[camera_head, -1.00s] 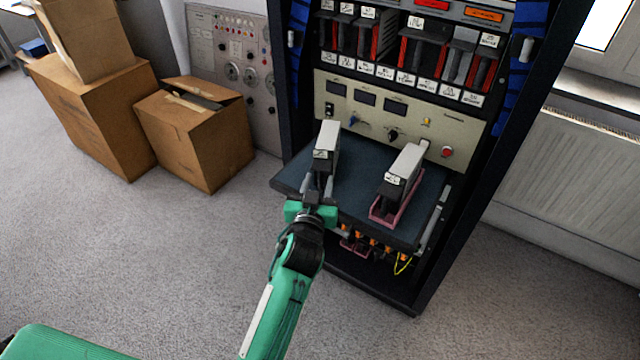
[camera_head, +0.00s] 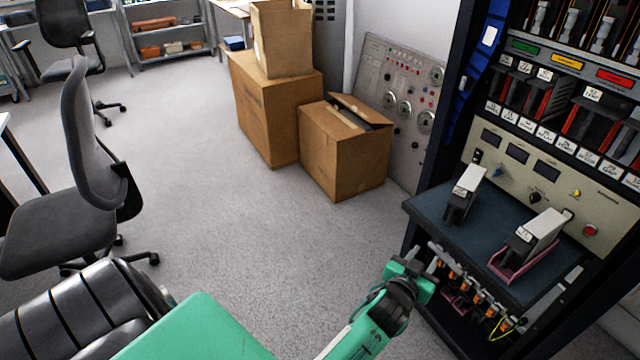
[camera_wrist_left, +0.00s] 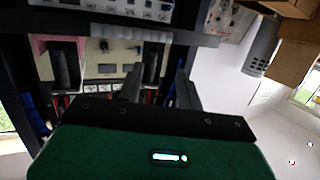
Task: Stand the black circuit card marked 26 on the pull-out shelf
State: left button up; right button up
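A black card with a pale top and white label (camera_head: 465,195) stands upright by itself at the left of the dark blue pull-out shelf (camera_head: 490,235). A second similar card (camera_head: 532,236) stands in a pink holder (camera_head: 512,268) to the right on the same shelf. I cannot read the number on either label. My left gripper (camera_head: 427,262) is off the shelf's front left corner, apart from both cards. In the left wrist view its two dark fingers (camera_wrist_left: 160,78) are spread with nothing between them. My right gripper is not in view.
The rack's slots (camera_head: 575,100) hold several red and black cards above a cream panel (camera_head: 520,165) with knobs. Orange connectors and cables (camera_head: 478,290) hang below the shelf. Cardboard boxes (camera_head: 340,150) and a chair (camera_head: 75,200) stand left. The carpet (camera_head: 240,225) between is clear.

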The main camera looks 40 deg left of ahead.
pick_arm(q)
jog(key=s+a+f+g, duration=0.15)
jog(key=s+f, duration=0.25)
jog(key=f, duration=0.4)
jog(key=s+a+f+g, duration=0.1)
jog(key=s+f+g, duration=0.25)
jog(key=f, duration=0.35)
jog(key=s+a+f+m+g, duration=0.1)
jog(key=s+f+g, duration=0.3)
jog(key=s+f, duration=0.5)
jog(key=s+a+f+m+g+h, duration=0.1)
jog(key=s+f+g, duration=0.4)
jog(key=s+f, duration=0.5)
jog(key=s+a, duration=0.1)
jog(key=s, duration=0.6)
jog(key=shift+s+a+f, duration=0.2)
jog(key=shift+s+a, duration=0.15)
jog(key=shift+a, duration=0.05)
